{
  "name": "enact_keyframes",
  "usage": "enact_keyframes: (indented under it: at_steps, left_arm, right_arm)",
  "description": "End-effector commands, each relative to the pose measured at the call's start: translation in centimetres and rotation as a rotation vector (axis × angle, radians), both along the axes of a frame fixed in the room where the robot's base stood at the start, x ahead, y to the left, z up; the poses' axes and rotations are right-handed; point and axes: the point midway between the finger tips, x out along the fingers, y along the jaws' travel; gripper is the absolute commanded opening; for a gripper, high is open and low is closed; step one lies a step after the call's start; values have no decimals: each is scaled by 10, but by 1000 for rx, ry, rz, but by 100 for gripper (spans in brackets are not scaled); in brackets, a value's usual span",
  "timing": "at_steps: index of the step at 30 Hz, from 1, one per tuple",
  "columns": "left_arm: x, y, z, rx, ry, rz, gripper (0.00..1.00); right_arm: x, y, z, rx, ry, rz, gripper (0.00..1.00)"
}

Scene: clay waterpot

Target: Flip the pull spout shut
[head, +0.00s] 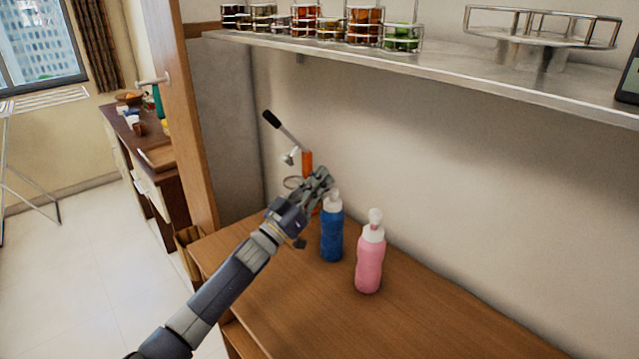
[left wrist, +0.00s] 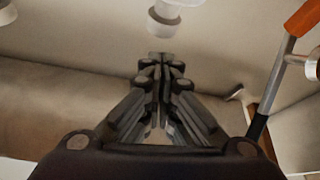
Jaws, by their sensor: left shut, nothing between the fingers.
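A blue bottle (head: 332,237) with a white top (head: 333,202) stands upright on the wooden counter. A pink bottle (head: 369,265) stands upright to its right, with a white cap and a raised white spout (head: 375,216). My left gripper (head: 323,178) is shut and empty, level with the blue bottle's top, slightly above and left of it. In the left wrist view the closed fingertips (left wrist: 160,62) point at a white spout-like piece (left wrist: 164,18), with a visible gap between. I cannot tell which bottle it belongs to. My right gripper is not in view.
A lever device with a black handle (head: 271,119) and orange body (head: 307,160) stands behind my left gripper; its orange part (left wrist: 306,17) also shows in the left wrist view. A shelf (head: 450,70) with jars overhangs the counter (head: 440,325), whose front right is clear.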

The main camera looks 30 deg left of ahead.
Motion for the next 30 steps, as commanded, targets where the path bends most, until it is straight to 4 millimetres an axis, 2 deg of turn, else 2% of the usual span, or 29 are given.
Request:
enact_keyframes:
  at_steps: [1, 2, 4, 12, 18, 30]
  left_arm:
    - [2, 0, 18, 1, -2, 0, 0]
    - [2, 0, 23, 1, -4, 1, 0]
    - [-10, 3, 2, 3, 4, 1, 0]
    - [-55, 15, -17, 2, 0, 0, 0]
    - [-77, 21, -26, 2, -2, 0, 0]
    - [-86, 23, -27, 1, -4, 0, 0]
  right_arm:
    - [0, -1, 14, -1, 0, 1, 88]
    - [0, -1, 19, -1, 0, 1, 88]
    - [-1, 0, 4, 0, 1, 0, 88]
    - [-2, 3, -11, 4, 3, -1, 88]
    - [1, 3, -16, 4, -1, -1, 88]
    - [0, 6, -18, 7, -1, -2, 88]
